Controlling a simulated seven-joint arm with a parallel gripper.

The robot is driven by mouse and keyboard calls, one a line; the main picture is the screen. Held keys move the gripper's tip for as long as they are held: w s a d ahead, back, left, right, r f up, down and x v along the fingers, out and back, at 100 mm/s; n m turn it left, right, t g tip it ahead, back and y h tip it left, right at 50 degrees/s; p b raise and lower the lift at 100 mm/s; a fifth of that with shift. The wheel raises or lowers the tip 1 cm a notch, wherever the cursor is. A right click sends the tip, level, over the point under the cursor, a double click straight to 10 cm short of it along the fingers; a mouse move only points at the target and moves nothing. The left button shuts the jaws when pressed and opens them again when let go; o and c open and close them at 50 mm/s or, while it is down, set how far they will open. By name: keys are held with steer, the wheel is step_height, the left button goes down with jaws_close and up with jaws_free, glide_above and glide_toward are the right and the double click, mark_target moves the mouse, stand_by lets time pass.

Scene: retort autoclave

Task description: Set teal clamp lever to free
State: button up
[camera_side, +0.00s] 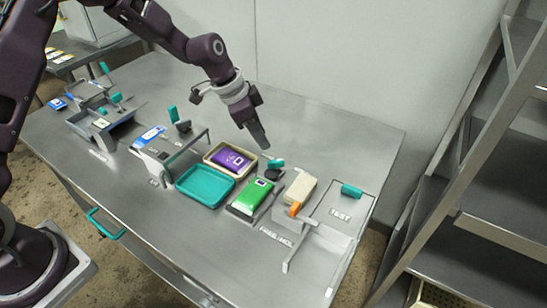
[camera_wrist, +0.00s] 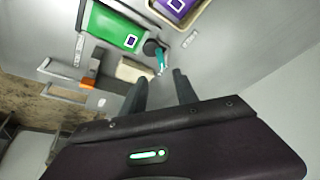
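The lever lies just beyond the fingertips. A label (camera_wrist: 190,40) near it is too small to read.
A green pack (camera_side: 253,196), a cream block (camera_side: 300,188) with an orange end, and a purple pack (camera_side: 231,158) in a tan tray stand close by. A teal tray (camera_side: 205,186) is to the left. A teal-handled TEST fixture (camera_side: 352,190) is at right. The back table is clear.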

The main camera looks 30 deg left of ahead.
mark_target(275, 160)
steer(key=x, duration=1)
steer(key=shift+w+a+f, duration=0.1)
steer(key=shift+a, duration=0.1)
steer(key=shift+c, duration=0.2)
jaws_close()
